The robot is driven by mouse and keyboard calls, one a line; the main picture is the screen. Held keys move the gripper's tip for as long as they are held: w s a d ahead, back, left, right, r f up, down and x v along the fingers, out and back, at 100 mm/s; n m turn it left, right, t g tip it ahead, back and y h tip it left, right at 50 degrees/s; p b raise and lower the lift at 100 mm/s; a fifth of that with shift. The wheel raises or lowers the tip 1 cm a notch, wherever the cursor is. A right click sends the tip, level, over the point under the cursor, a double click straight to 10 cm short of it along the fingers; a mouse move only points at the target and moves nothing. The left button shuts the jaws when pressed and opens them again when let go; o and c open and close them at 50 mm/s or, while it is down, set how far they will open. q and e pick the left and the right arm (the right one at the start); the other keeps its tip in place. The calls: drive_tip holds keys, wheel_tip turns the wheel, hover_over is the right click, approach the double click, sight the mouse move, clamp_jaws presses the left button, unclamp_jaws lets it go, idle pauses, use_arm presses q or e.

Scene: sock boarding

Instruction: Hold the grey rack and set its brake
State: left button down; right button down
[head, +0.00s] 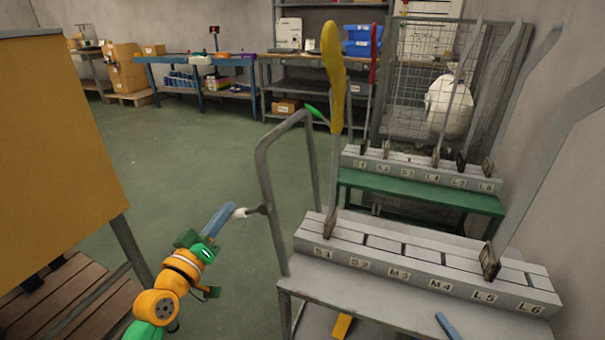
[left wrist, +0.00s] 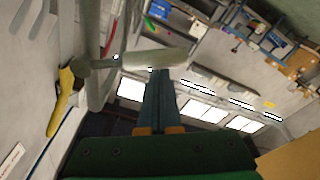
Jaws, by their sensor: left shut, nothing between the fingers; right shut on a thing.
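The grey rack (head: 310,283) stands at the right with a grey tube handle (head: 264,180) on its left side. A short lever with a pale grip (head: 240,213), perhaps the brake, sticks out from the handle post. My left gripper (head: 228,211) is shut and empty, its blue fingertips at the pale grip; contact is unclear. In the left wrist view the pale grip (left wrist: 150,60) lies across the tips of the shut fingers (left wrist: 164,95). Of my right gripper only a blue fingertip (head: 447,324) shows, at the rack's front edge; its other finger is hidden.
A slotted grey block (head: 400,278) on the rack holds a yellow-covered board (head: 333,75) and a bare board. A green rack (head: 420,192) with several boards stands behind. A tan panel (head: 60,130) and wooden pallet (head: 60,300) are at left. Open floor (head: 200,150) lies between.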

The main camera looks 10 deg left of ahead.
use_arm(q)
drive_tip(key=shift+f+n, duration=0.2)
drive_tip(key=shift+n, duration=0.1)
idle(0.4)
drive_tip(key=s+a+r, duration=0.2)
drive_tip(key=s, duration=0.7)
drive_tip(key=shift+a, duration=0.25)
drive_tip(key=shift+r, duration=0.1)
use_arm(e)
drive_tip(key=c, duration=0.6)
unclamp_jaws()
drive_tip(key=shift+c, duration=0.2)
